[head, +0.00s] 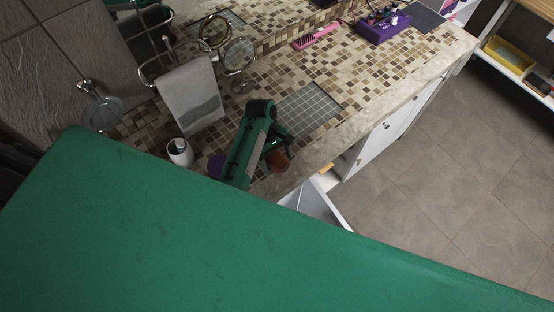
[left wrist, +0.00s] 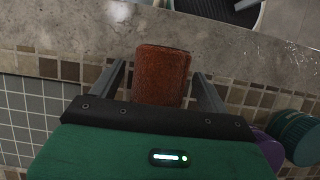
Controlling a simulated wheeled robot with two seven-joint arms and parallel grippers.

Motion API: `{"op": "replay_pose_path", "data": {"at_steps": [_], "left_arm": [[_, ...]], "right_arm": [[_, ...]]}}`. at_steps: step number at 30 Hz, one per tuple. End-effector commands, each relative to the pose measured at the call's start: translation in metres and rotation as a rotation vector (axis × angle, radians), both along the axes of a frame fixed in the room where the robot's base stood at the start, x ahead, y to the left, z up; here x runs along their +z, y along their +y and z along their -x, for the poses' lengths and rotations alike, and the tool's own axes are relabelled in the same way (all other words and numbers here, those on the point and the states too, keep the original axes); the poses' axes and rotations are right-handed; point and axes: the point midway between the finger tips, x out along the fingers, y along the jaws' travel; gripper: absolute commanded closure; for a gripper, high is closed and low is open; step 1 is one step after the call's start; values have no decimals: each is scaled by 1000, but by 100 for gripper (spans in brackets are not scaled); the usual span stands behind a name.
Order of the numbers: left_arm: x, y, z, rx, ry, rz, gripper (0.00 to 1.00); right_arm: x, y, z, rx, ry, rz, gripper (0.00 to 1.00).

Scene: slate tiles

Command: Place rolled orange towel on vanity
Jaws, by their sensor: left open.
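The rolled orange towel (left wrist: 162,75) lies on the vanity (left wrist: 225,50) near its front edge, in the left wrist view. It sits between the two spread fingers of my left gripper (left wrist: 160,82), with a gap at its right side. In the head view the towel (head: 279,161) is a small orange patch partly hidden by my left gripper (head: 275,155), low over the tiled vanity top (head: 345,85). My left gripper is open. My right gripper is not in either view.
A grey towel hangs on a rack (head: 190,95) at the left. A white cup (head: 180,152) and a purple item (head: 215,166) stand beside my arm. A purple box (head: 383,28) and pink brush (head: 316,36) lie farther back.

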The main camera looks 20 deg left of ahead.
Motion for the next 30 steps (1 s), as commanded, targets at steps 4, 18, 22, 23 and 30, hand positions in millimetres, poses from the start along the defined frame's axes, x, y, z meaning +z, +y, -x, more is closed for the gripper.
{"op": "replay_pose_path", "data": {"at_steps": [4, 18, 22, 23, 30], "left_arm": [[21, 10, -7, 1, -8, -1, 22], [96, 37, -22, 0, -9, -5, 22], [101, 38, -23, 0, -6, -4, 22], [102, 38, -23, -1, -5, -4, 22], [105, 38, -22, 0, -1, -1, 22]], "right_arm": [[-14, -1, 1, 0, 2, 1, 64], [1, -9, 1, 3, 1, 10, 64], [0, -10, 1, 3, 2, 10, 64], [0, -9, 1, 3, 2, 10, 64], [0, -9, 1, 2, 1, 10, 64]]}}
